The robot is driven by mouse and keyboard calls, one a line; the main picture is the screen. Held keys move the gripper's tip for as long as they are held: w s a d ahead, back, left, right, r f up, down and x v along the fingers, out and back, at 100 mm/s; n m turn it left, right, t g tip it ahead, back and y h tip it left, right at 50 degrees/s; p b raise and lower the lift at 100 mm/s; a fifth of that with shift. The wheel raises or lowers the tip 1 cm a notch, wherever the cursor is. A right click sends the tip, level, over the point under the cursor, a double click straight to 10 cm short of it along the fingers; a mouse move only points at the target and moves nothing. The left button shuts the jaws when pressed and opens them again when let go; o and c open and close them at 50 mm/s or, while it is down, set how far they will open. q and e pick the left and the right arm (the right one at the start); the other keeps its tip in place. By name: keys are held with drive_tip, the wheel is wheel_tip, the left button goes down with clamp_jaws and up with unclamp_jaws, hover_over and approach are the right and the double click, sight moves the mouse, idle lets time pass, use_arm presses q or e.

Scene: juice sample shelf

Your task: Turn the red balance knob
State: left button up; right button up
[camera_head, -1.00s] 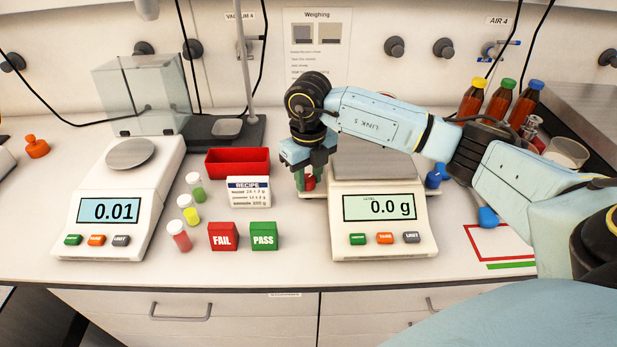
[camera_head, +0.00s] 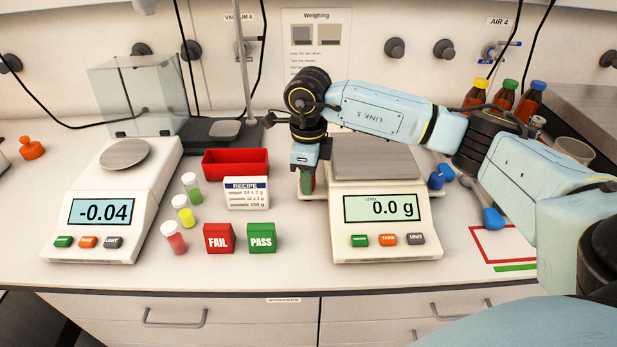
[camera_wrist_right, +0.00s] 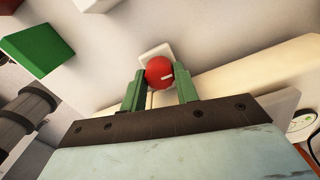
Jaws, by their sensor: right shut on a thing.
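The red balance knob (camera_wrist_right: 160,73) is a round red knob with a short white mark, seen in the right wrist view between the two green fingers of my right gripper (camera_wrist_right: 160,88). The fingers are shut on it from both sides. In the head view my right gripper (camera_head: 307,181) points down at the left side of the right-hand balance (camera_head: 384,243), whose display reads 0.0 g; the knob is mostly hidden there by the fingers. My left gripper is not in view.
A blue knob (camera_head: 436,180) is on the balance's right side. The red FAIL block (camera_head: 218,238), green PASS block (camera_head: 262,238), recipe card (camera_head: 246,194) and red tray (camera_head: 235,163) stand left of the gripper. Another balance (camera_head: 92,235) stands farther left.

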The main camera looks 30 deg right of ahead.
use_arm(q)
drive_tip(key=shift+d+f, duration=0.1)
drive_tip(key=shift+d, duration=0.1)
use_arm(e)
drive_tip(key=shift+w+r, duration=0.1)
drive_tip(key=o, duration=0.7)
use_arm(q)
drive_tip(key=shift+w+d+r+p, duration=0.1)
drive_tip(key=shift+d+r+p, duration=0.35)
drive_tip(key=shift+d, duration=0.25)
use_arm(e)
drive_tip(key=shift+r, duration=6.7)
